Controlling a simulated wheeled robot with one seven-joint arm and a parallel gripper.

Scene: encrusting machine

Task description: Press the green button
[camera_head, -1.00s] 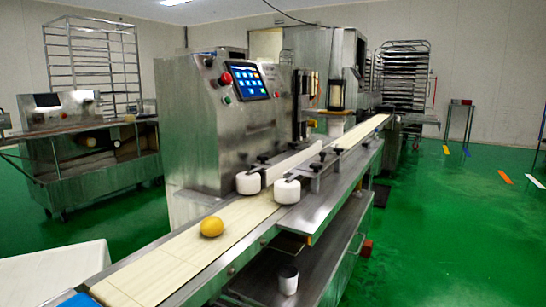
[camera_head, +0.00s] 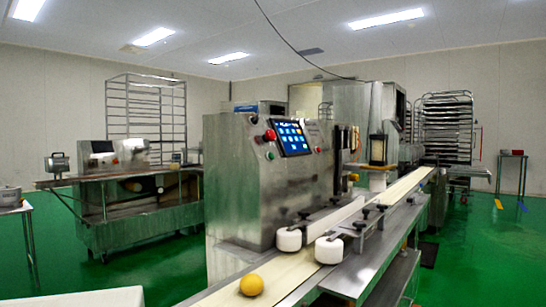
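The green button (camera_head: 271,155) is small and round. It sits on the steel front of the encrusting machine (camera_head: 238,190), left of the lit blue touchscreen (camera_head: 292,138). A larger red button (camera_head: 270,135) is just above it. Another small red button (camera_head: 318,150) is right of the screen. My gripper does not show in the head view, so its place relative to the button cannot be told.
A conveyor belt (camera_head: 290,275) with a yellow ball (camera_head: 251,285) on it runs past the machine, with white rollers (camera_head: 289,240) beside it. A white surface (camera_head: 90,298) is at the lower left. Green floor (camera_head: 140,262) is open left of the machine.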

